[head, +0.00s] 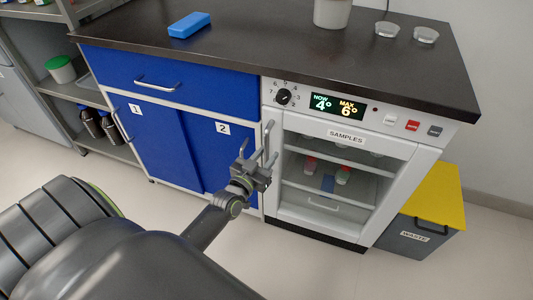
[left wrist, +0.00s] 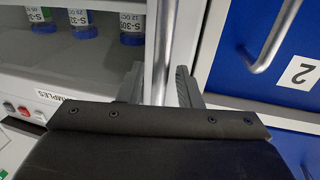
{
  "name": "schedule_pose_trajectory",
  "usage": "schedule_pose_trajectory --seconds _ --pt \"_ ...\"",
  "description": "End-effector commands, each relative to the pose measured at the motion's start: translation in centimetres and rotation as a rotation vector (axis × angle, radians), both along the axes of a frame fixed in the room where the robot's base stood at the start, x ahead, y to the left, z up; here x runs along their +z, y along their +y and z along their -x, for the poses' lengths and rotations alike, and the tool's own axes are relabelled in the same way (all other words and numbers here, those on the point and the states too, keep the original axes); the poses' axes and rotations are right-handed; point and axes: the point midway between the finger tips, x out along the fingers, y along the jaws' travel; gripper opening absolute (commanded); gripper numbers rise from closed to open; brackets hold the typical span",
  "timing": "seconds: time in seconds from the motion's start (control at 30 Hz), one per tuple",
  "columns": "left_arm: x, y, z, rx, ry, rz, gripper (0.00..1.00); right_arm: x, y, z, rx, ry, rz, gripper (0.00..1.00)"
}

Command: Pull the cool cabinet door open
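The cool cabinet (head: 345,165) is white, with a glass door (head: 400,152) labelled SAMPLES; the door looks closed. Its upright metal handle (head: 268,132) is on the door's left edge. My left gripper (head: 257,155) is at the handle's lower part in the head view. In the left wrist view the handle bar (left wrist: 161,45) passes between the two fingers of my left gripper (left wrist: 159,86). The fingers stand apart on either side of the bar, with no clear grip on it. My right gripper is not in view.
Blue cupboard doors (head: 150,135) and a drawer (head: 190,85) are left of the cabinet. A grey waste bin with a yellow lid (head: 435,195) stands to its right. The dark worktop (head: 270,50) overhangs above. The floor in front is clear.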

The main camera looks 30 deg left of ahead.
Motion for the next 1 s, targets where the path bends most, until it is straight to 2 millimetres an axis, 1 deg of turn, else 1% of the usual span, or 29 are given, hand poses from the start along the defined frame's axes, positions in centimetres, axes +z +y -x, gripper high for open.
schedule_pose_trajectory --seconds 0.1,0.37,0.6,1.0 --pt "0.04 0.02 -0.5 0.0 -0.001 -0.001 0.32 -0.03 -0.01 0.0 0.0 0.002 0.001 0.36" --pt "0.01 0.03 -0.54 0.0 0.0 0.0 0.32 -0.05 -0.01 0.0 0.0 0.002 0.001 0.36" --pt "0.02 0.02 -0.52 0.0 0.0 0.0 0.0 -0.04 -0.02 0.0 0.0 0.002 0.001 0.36" --pt "0.06 0.01 -0.41 0.002 0.0 0.001 0.0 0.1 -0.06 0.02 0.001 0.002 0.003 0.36"
